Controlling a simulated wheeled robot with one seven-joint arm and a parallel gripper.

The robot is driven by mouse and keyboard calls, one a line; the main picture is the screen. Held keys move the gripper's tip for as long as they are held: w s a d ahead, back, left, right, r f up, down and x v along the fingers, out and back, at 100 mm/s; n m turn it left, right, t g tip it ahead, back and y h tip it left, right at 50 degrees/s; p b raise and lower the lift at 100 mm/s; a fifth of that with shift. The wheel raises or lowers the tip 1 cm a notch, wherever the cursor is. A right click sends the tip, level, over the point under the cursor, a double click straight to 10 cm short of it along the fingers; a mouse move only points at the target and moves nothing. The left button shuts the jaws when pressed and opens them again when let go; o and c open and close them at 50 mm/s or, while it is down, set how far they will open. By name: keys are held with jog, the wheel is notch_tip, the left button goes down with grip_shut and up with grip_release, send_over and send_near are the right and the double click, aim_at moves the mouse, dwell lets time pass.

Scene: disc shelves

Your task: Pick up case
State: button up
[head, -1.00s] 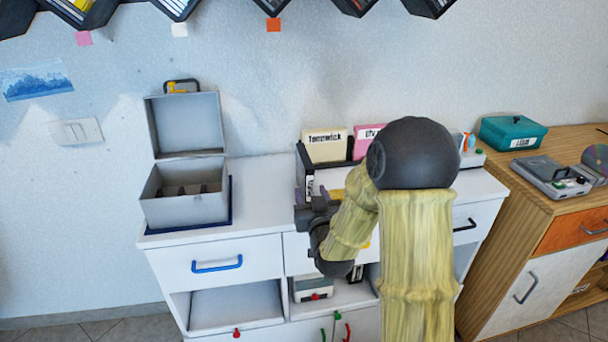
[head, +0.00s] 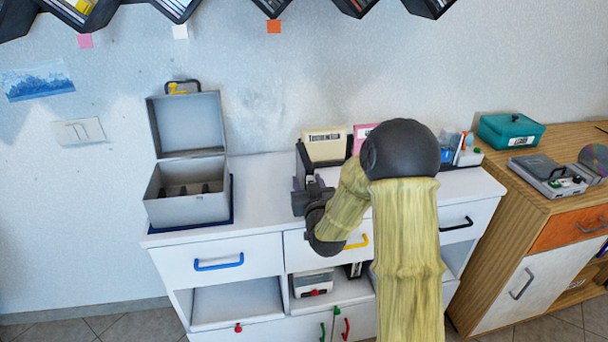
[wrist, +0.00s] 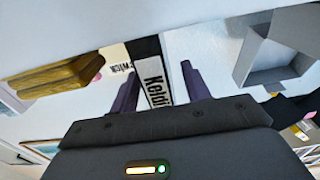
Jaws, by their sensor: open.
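My gripper (wrist: 160,90) is open in the wrist view, with one purple finger on each side of a narrow case with a white label (wrist: 155,88) reading "Keld…". The case's far part lies against a dark strip, and I cannot tell whether the fingers touch it. In the head view my gripper (head: 306,192) is at the left front of a dark rack (head: 304,165) on the white cabinet. My arm hides most of the rack and the case there. A cream divider card (head: 325,146) and a pink one (head: 364,134) stand up from the rack.
An open grey metal box (head: 187,208) stands left on the white cabinet (head: 262,190), with clear top between it and the rack. A teal box (head: 510,130) and a grey player (head: 550,172) sit on the wooden cabinet at right. Hexagonal shelves (head: 180,8) hang above.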

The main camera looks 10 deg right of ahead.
aim_at(307, 164)
grip_shut()
notch_tip(307, 164, up, 10)
jog(key=shift+r+p, duration=0.1)
jog(key=shift+p, duration=0.6)
dwell(0.4)
